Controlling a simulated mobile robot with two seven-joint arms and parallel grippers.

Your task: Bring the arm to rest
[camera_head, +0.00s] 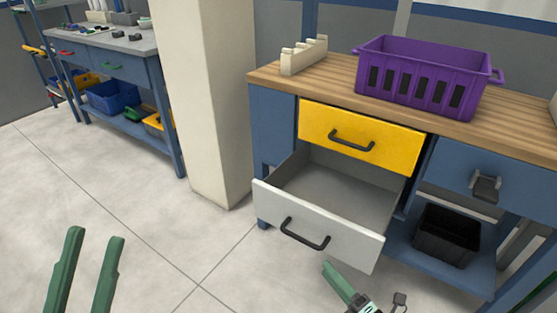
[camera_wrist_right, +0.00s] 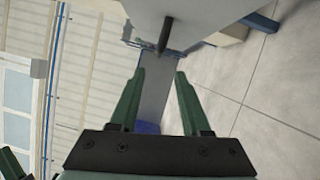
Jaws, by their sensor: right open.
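My left gripper (camera_head: 95,236) is at the lower left of the head view, over bare floor, with its two green fingers apart and nothing between them. My right gripper shows only partly at the bottom edge of the head view, below the white drawer (camera_head: 275,220). In the right wrist view my right gripper (camera_wrist_right: 160,73) is open and empty. The drawer's dark handle (camera_wrist_right: 166,36) appears beyond the fingertips, apart from them. The white drawer is pulled out and looks empty inside.
The wooden workbench (camera_head: 265,77) holds a purple crate (camera_head: 425,78) and a cream slotted rack (camera_head: 304,55). The yellow drawer (camera_head: 360,138) above is shut. A black bin (camera_head: 447,235) sits on the lower shelf. A cream pillar (camera_head: 205,90) stands left; floor there is clear.

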